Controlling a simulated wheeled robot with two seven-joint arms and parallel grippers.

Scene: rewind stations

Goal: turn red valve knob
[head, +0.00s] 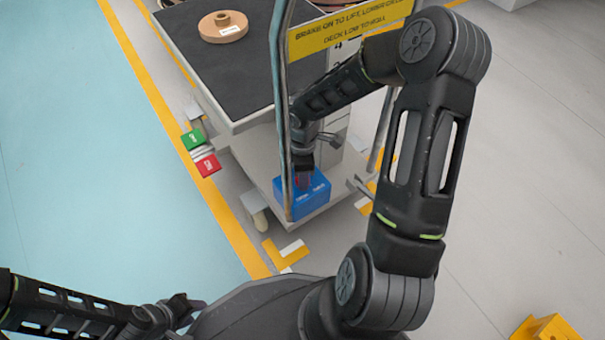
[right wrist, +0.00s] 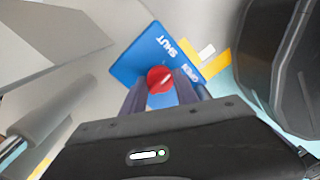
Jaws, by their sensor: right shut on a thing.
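The red valve knob (right wrist: 160,79) sits on a blue box (right wrist: 140,66) marked SHUT and OPEN in the right wrist view. My right gripper (right wrist: 162,86) has its two fingers on either side of the knob and is shut on it. In the head view the blue box (head: 303,201) stands low on the cart's base, and my right gripper (head: 304,180) reaches down to its top. The knob is mostly hidden there by the fingers. My left gripper (head: 190,310) is at the lower left, away from the cart; its fingers are too unclear to judge.
A cart with a dark deck (head: 215,62) holds a tan spool (head: 223,27). A yellow sign (head: 345,30) hangs on its frame. Green (head: 193,139) and red (head: 207,166) pedals stick out at its left. A yellow object (head: 545,328) lies at lower right. The blue floor at left is clear.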

